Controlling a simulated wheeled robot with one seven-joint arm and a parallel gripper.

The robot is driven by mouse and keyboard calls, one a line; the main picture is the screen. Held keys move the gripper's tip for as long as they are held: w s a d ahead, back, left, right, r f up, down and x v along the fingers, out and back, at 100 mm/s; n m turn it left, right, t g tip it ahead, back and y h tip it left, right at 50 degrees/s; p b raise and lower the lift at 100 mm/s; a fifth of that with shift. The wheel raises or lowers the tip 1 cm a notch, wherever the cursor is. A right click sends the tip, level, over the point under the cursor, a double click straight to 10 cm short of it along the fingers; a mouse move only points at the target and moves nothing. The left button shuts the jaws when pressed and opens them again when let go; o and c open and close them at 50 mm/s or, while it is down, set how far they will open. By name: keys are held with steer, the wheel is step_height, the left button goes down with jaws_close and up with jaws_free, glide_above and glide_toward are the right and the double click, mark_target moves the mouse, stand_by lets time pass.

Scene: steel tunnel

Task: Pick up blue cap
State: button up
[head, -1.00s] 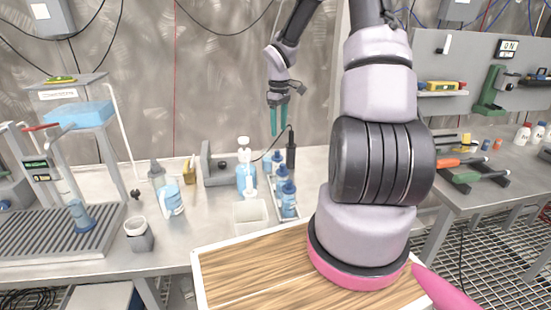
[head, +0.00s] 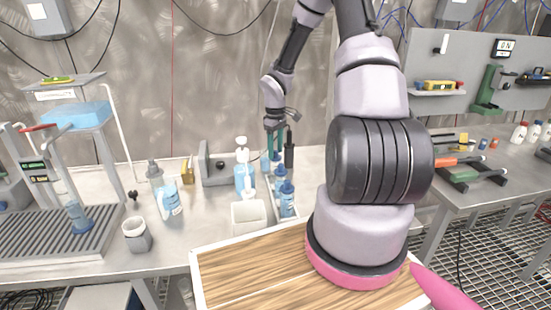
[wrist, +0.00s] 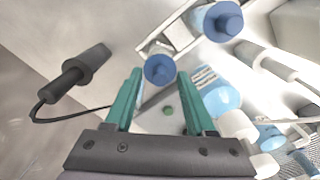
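Several bottles with blue caps stand in a narrow white rack on the bench. In the head view the near blue cap (head: 287,187) is clear, and another blue cap (head: 281,170) is behind it. My gripper (head: 275,150) is over the far end of this row, pointing down. In the wrist view my gripper (wrist: 160,75) is open, with its teal fingers apart. One blue cap (wrist: 160,69) shows between the fingertips; I cannot tell whether they touch it. A larger-looking blue cap (wrist: 222,21) lies beyond, to the upper right.
A black cylindrical tool (head: 289,150) with a cable stands close beside my gripper. White-topped bottles (head: 241,172) and a white open container (head: 249,217) are to the left of the rack. A wood-topped surface (head: 255,268) is in front.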

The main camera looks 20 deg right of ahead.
mark_target(276, 151)
jaws_close()
step_height(276, 151, up, 10)
stand_by(0.5)
